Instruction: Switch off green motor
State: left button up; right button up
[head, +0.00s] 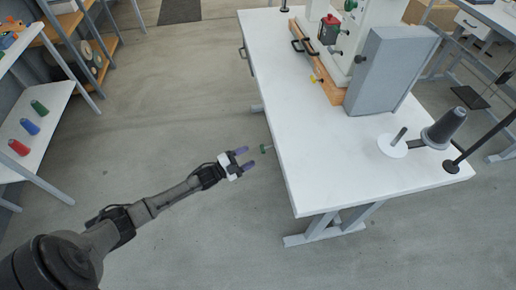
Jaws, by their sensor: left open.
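No motor is clearly recognisable. My right gripper is not in view.
The press's grey housing (380,72) and wooden base (322,68) stand on the table. A dark thread cone (443,128) and a white disc (392,146) are at the right. A shelf with coloured spools (30,126) is at the left. The floor between is clear.

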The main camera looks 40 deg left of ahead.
pick_arm(q)
jog(key=p+v, duration=0.1)
jog(key=v, duration=0.4)
jog(key=shift+s+a, duration=0.15)
jog(key=shift+s, duration=0.15)
dwell(0.4)
